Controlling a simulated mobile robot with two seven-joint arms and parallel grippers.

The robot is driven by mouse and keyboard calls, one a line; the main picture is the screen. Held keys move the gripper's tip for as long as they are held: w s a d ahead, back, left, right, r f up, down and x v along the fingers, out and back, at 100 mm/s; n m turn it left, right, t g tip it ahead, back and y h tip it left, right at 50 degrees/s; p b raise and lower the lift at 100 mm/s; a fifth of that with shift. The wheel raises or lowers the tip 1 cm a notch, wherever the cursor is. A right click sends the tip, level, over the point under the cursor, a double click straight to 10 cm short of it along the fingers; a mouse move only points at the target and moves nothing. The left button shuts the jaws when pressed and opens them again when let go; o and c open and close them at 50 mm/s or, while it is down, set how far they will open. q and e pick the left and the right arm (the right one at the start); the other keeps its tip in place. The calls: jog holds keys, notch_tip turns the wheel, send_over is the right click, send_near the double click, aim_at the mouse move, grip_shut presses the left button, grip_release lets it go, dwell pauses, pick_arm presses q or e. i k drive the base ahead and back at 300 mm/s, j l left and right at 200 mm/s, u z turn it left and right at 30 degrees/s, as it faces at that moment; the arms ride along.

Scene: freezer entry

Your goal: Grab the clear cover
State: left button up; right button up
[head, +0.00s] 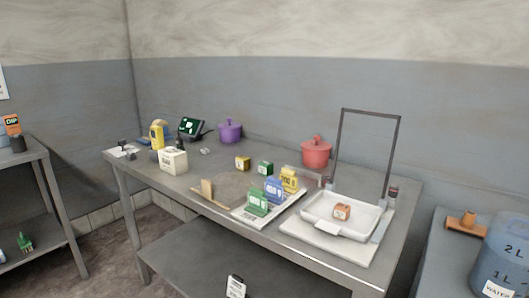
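A clear cover with a thin dark rectangular frame (371,113) stands upright at the right end of the metal table, behind a white tray (333,230). I see the wall through its middle. The cover's lower edge is near the tray's back edge; whether it is hinged there, I cannot tell. A small orange box (341,211) sits in the tray. Neither of my grippers shows in the head view, and nothing is seen touching the cover.
The metal table (225,190) holds a red pot (316,152), a purple pot (230,131), and several coloured blocks on a white board. A blue-tinted water container (502,250) stands at the lower right. A shelf (25,190) is at the left.

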aim_at(230, 190)
jog(key=i+j, duration=0.2)
jog(key=j, duration=0.2)
jog(key=i+j, duration=0.2)
jog(key=j, duration=0.2)
jog(key=i+j, duration=0.2)
jog(key=j, duration=0.2)
jog(key=l+z, duration=0.05)
